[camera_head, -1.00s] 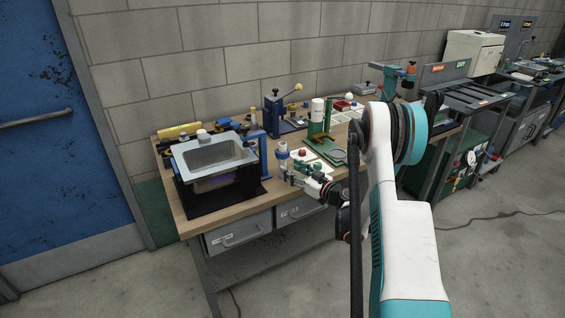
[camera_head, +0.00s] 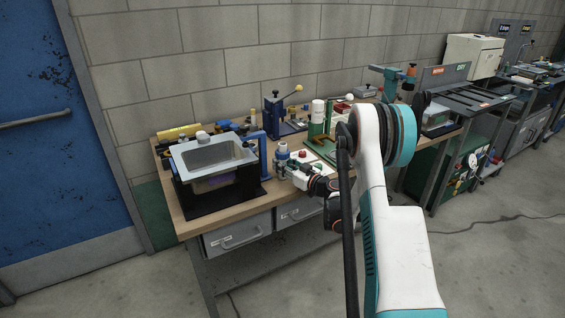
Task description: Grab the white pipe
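A small upright whitish cylinder with a blue band (camera_head: 282,152) stands near the front edge of the wooden workbench, and may be the white pipe. A taller white cylinder (camera_head: 318,110) stands farther back in a green holder. My gripper (camera_head: 281,169) is at the lower part of the front cylinder, reaching in from the right. The fingertips look very near or against it. They are too small to tell whether they are open or shut on it.
A metal basin in a black frame (camera_head: 214,152) stands left of my gripper, with a blue upright post (camera_head: 263,155) between. A blue lever press (camera_head: 272,118) is behind. The wooden bench top (camera_head: 175,205) is crowded. Drawers (camera_head: 237,236) hang below its front edge.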

